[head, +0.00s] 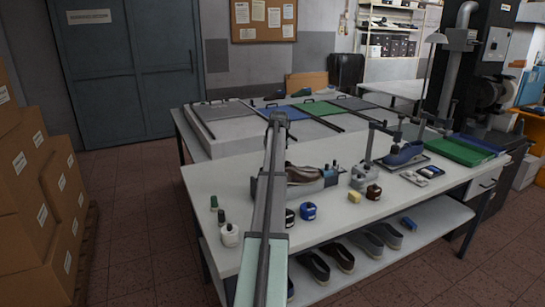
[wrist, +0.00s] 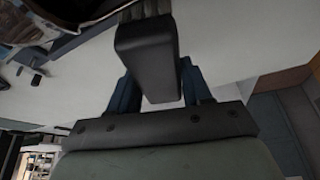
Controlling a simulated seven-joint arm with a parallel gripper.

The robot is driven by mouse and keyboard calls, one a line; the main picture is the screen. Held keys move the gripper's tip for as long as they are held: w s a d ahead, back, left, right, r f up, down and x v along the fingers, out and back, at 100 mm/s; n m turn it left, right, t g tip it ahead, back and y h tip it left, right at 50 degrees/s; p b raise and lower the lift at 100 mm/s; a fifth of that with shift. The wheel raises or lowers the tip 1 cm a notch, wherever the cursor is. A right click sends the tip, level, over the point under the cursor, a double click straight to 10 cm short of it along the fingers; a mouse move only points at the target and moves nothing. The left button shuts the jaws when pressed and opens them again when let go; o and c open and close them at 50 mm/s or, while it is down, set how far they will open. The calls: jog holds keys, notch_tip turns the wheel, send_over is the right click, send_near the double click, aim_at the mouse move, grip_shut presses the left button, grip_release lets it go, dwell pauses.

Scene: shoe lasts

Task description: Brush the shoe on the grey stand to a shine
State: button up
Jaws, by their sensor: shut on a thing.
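A dark brown shoe (head: 303,174) sits on a grey stand (head: 318,184) on the white table, partly hidden behind my arm. In the wrist view a dark shoe (wrist: 50,8) shows at the top left, cut by the frame edge. My gripper (wrist: 157,72) is shut on a brush (wrist: 145,48) with a black body. Its greyish bristles (wrist: 145,9) point up in the wrist view, beside the shoe; I cannot tell whether they touch it. In the head view the gripper and brush are hidden behind my arm.
A blue shoe (head: 403,153) rests on another stand to the right. Small bottles (head: 229,235) and jars (head: 308,210) stand near the front edge of the table (head: 345,222). Shoes sit on the lower shelf.

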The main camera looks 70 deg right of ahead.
jog(key=w+a, duration=0.5)
jog(key=shift+w+a, duration=0.3)
dwell(1.1)
jog(key=shift+r, duration=0.1)
notch_tip(320, 180, up, 6)
jog(key=w+d, duration=0.1)
jog(key=shift+w+d, duration=0.2)
jog(key=shift+d, duration=0.05)
dwell(0.4)
